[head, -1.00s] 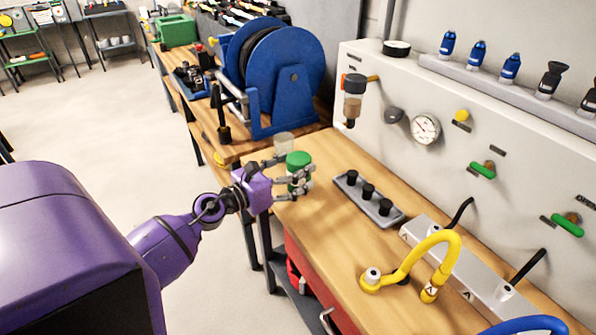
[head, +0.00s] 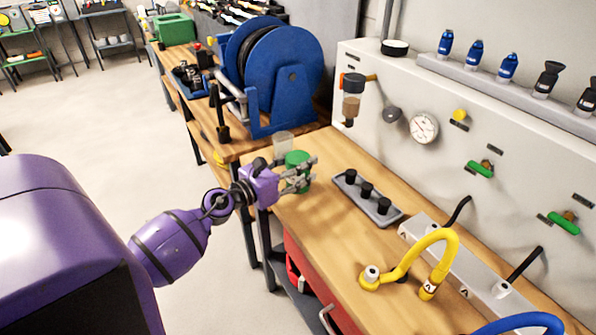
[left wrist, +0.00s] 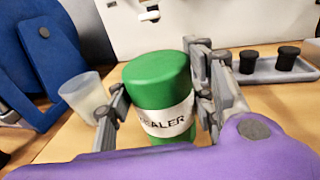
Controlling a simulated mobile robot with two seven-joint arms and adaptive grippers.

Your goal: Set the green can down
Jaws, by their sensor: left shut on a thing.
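The green can (head: 297,158) is at the far left end of the wooden workbench. In the left wrist view the can (left wrist: 160,75) stands upright, with a white label ending in "ALER". My left gripper (head: 298,176) is shut around it, with a finger on each side; the gripper also shows in the left wrist view (left wrist: 163,110). The can's lower part is hidden by the gripper, so I cannot tell whether its base touches the bench. My right gripper is not in view.
A clear cup (head: 283,145) stands just behind the can. A grey tray with black knobs (head: 367,198) lies to the right. A yellow hose (head: 415,258) is nearer on the bench. A blue reel (head: 280,85) stands on the bench behind. Bare wood (head: 325,215) lies between.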

